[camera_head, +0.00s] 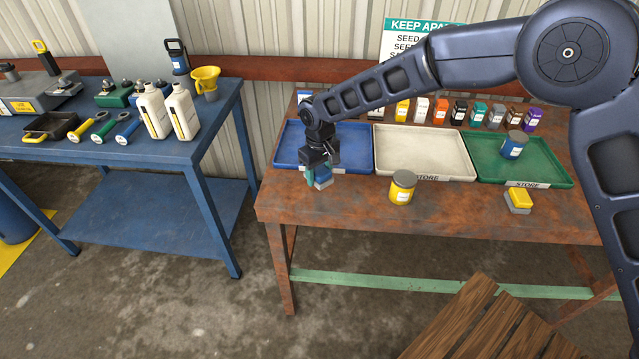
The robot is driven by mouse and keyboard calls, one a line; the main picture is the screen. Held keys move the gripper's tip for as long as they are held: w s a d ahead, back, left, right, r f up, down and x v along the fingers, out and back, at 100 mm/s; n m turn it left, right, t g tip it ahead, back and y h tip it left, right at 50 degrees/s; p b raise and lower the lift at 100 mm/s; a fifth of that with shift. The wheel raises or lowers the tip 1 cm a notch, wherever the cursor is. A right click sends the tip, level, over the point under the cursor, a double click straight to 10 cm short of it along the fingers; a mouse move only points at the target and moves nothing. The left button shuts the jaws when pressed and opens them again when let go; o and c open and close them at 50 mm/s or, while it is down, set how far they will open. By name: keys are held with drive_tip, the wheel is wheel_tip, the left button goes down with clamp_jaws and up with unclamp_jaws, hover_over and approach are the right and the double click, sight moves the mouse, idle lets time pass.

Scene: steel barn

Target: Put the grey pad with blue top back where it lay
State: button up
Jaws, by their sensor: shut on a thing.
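The grey pad with blue top (323,178) is at the front left of the rusty brown table (350,218), in front of the blue tray (352,144). My gripper (318,166) points down and is shut on the pad, covering part of it. A teal thing beside the pad is partly hidden by my gripper, and I cannot tell what it is. I cannot tell whether the pad touches the tabletop.
A yellow tin (402,188) stands right of my gripper, before the cream tray (425,150). A grey pad with yellow top (518,201) lies further right. A blue tin (514,144) stands in the green tray (486,166). Several small bottles line the back.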

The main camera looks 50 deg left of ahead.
sight(320, 170)
drive_tip(key=shift+f, duration=2.15)
drive_tip(key=shift+f, duration=0.1)
drive_tip(key=o, duration=1)
wheel_tip(320, 170, up, 12)
drive_tip(key=shift+r, duration=0.15)
